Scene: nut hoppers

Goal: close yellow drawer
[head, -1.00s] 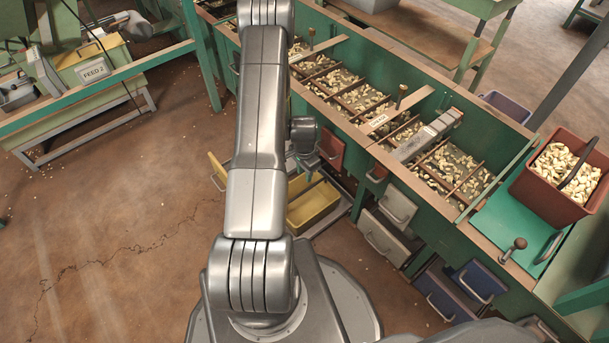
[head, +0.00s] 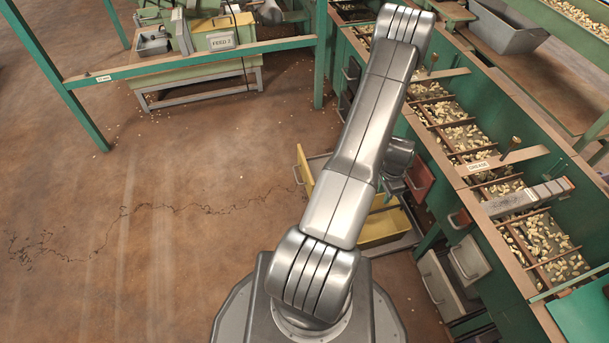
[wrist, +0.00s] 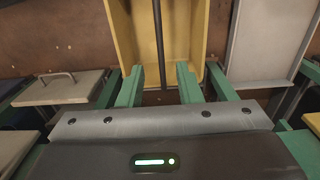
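The yellow drawer (head: 388,226) is pulled out low at the green hopper stand, in the head view. Its tall yellow front panel (head: 305,174) shows left of my arm, which covers part of the drawer. The yellow drawer also fills the top middle of the wrist view (wrist: 198,45), with a dark rod running along it. My gripper (wrist: 158,85) appears open and empty, its green fingers apart just short of the drawer in that picture. The fingers are hidden in the head view, so I cannot tell whether they touch the drawer.
A red drawer (head: 418,180) and pale drawers (head: 440,285) sit beside the yellow one. The green hopper (head: 515,262) with nuts runs along the right. A bench with a yellow FEED 2 bin (head: 222,27) stands at the back. The brown floor at left is clear.

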